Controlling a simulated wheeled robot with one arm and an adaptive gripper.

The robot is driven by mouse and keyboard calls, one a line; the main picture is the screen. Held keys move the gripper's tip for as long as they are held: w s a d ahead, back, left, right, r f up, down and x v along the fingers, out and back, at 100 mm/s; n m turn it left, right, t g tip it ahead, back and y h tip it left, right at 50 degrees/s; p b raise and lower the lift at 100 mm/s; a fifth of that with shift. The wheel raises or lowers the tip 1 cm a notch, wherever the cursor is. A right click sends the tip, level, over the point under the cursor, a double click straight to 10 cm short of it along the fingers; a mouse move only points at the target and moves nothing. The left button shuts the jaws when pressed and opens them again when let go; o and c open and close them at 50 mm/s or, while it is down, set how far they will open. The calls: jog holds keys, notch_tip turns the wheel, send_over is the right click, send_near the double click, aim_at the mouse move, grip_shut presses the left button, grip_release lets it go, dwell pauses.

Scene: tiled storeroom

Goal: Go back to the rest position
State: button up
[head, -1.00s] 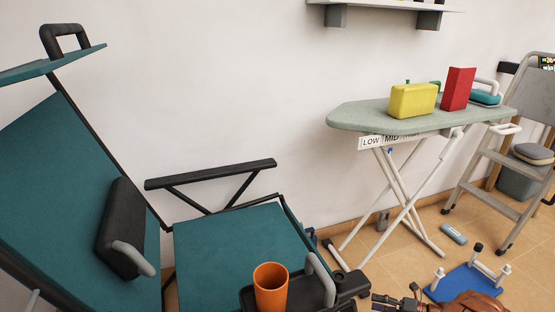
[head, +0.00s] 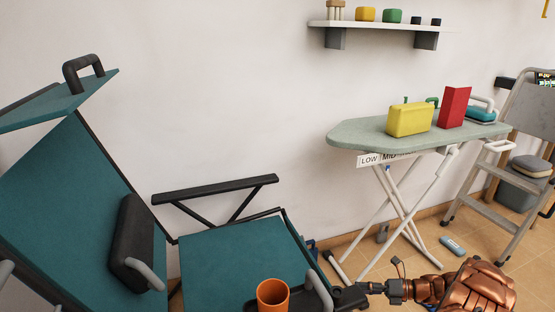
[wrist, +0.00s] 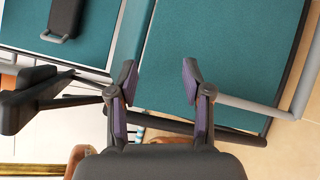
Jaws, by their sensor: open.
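My gripper (wrist: 160,82) is open and empty in the wrist view, its two fingers apart over the edge of the teal seat. In the head view my copper-coloured arm reaches in at the lower right, with its dark end beside the teal chair (head: 237,258). The chair's seat also shows in the wrist view (wrist: 225,40). An orange cup (head: 272,295) stands at the front of the chair, left of my arm's end; its base is cut off by the frame.
An ironing board (head: 360,133) carries a yellow case (head: 409,120) and a red box (head: 454,106). A wall shelf (head: 385,27) holds several small items. A grey step ladder (head: 515,165) stands right. A small blue-grey object (head: 452,246) lies on the tiled floor.

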jog(key=s+a+r+n+g+h+p, duration=0.2)
jog(key=s+a+r+n+p, duration=0.3)
jog(key=r, duration=0.7)
jog(key=s+a+r+n+g+h+p, duration=0.1)
jog(key=s+a+r+n+g+p, duration=0.35)
jog(key=r, duration=0.65)
jog(key=s+a+r+n+g+h+p, duration=0.1)
jog(key=s+a+r+n+h+p, duration=0.15)
jog(key=s+a+r+n, duration=0.65)
jog(key=s+d+r+n+h+p, duration=0.1)
jog(key=s+r+n+h+p, duration=0.2)
jog(key=s+r, duration=0.4)
jog(key=s+d+r+n+h+p, duration=0.1)
jog(key=s+r+n+h+p, duration=0.1)
jog(key=s+r+n+p, duration=0.5)
jog(key=s+d+r+n+t+h+p, duration=0.2)
jog(key=s+d+r+n+h+p, duration=0.2)
jog(key=s+r, duration=0.6)
jog(key=d+h+p, duration=0.1)
jog(key=d+p, duration=0.1)
jog(key=d, duration=0.1)
jog(key=shift+s+n+p, duration=0.2)
jog(key=shift+n+p, duration=0.15)
jog(key=shift+p, duration=0.05)
